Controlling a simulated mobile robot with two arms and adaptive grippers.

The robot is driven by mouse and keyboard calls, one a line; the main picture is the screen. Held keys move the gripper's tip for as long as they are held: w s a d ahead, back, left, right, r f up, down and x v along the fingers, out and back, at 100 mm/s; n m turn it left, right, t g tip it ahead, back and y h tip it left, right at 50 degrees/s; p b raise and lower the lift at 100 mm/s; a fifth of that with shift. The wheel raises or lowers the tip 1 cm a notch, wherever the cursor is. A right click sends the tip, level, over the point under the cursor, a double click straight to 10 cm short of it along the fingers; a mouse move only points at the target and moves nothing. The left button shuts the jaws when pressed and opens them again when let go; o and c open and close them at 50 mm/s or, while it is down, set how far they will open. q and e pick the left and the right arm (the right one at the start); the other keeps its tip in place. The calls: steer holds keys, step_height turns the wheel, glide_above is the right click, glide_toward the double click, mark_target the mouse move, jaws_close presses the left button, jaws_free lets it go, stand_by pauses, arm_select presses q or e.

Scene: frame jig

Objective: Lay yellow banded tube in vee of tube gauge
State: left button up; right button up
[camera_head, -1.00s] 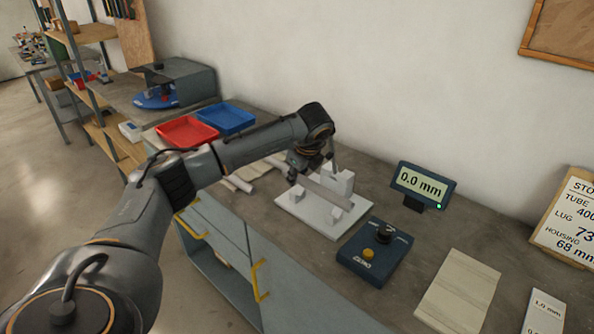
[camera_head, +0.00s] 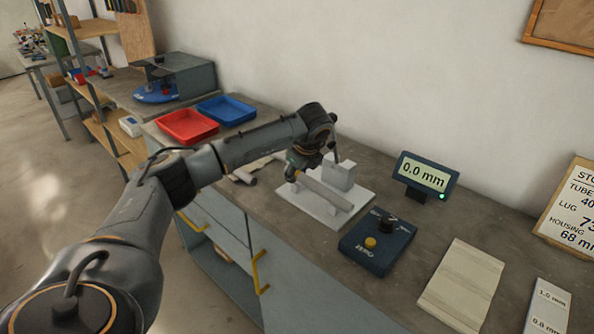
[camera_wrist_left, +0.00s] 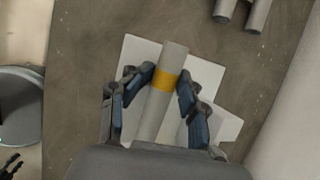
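The tube is light grey with a yellow band (camera_wrist_left: 166,81) and lies slanted between the fingers of my left gripper (camera_wrist_left: 166,76) in the left wrist view. The fingertips sit close against both sides of the tube at the band. In the head view my left gripper (camera_head: 303,163) is at the tube's upper-left end. The tube (camera_head: 325,192) stretches over the white tube gauge (camera_head: 360,196), low across its supports. I cannot tell whether it touches the vee, which the tube and gripper partly hide. My right gripper is not in view.
A grey display (camera_head: 426,174) reads 0.0 mm behind a dark blue button box (camera_head: 377,243). A pale board (camera_head: 462,284) lies to the right. Red (camera_head: 187,126) and blue (camera_head: 226,110) trays stand behind my arm. More grey tubes (camera_head: 246,178) lie left of the gauge.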

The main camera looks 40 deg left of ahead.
arm_select(q)
steer(key=shift+o, duration=0.2)
steer(key=shift+w+d+f, duration=0.15)
steer(key=shift+w+f, duration=0.05)
steer(key=shift+f, duration=0.45)
steer(key=shift+r, duration=0.1)
steer(key=shift+r, duration=0.15)
steer(key=shift+d+r, duration=0.15)
steer(key=shift+r, duration=0.05)
steer(key=v, duration=1.1)
steer(key=shift+r, duration=0.3)
steer(key=shift+f, duration=0.1)
